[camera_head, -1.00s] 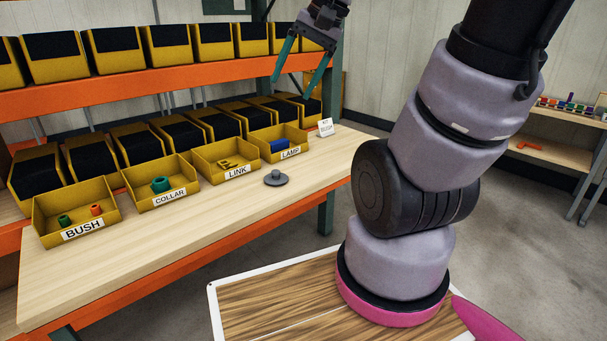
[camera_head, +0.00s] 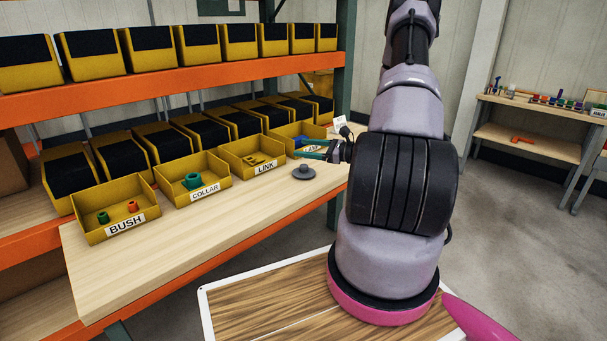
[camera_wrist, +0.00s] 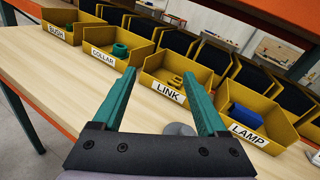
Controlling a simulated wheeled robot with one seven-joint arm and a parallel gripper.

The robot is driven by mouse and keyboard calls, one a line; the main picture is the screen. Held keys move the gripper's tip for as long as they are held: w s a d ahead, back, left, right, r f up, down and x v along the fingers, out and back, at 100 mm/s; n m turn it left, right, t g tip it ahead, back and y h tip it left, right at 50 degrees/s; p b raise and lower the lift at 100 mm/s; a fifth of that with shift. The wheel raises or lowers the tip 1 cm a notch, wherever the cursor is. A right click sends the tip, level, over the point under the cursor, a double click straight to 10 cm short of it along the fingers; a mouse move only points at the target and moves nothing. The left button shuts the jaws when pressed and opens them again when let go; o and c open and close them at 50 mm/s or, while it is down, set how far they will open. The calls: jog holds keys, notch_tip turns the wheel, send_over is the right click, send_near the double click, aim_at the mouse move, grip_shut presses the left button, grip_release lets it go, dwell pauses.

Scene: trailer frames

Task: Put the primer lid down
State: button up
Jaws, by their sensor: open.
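The primer lid, which I take to be the grey disc with a small knob (camera_head: 303,173), lies flat on the wooden bench top in front of the LINK and LAMP bins. In the wrist view the grey disc (camera_wrist: 180,129) shows low between my fingers, partly hidden by the right finger. My gripper (camera_head: 298,148) has teal fingers spread apart and empty. It is above the bench, pointing toward the bins, with the lid apart from the fingertips. In the wrist view my gripper (camera_wrist: 160,77) opens toward the LINK bin.
Yellow bins labelled BUSH (camera_head: 112,228), COLLAR (camera_head: 205,193), LINK (camera_head: 265,168) and LAMP (camera_wrist: 248,134) line the bench and hold small parts. An orange shelf beam (camera_head: 180,84) runs above. The bench front (camera_head: 150,268) is clear. A second bench (camera_head: 545,148) stands at the right.

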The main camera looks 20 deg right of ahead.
aim_at(307, 167)
jog(key=d+f+m+t+h, duration=0.45)
jog(key=d+f+m, duration=0.3)
jog(key=f, duration=0.35)
jog(key=w, duration=0.1)
jog(key=w+h, duration=0.1)
jog(key=w+f, duration=0.1)
jog(key=shift+w+a, duration=0.35)
jog(key=shift+x, duration=2.9)
jog(key=shift+a+f, duration=0.1)
jog(key=shift+f, duration=0.05)
grip_shut()
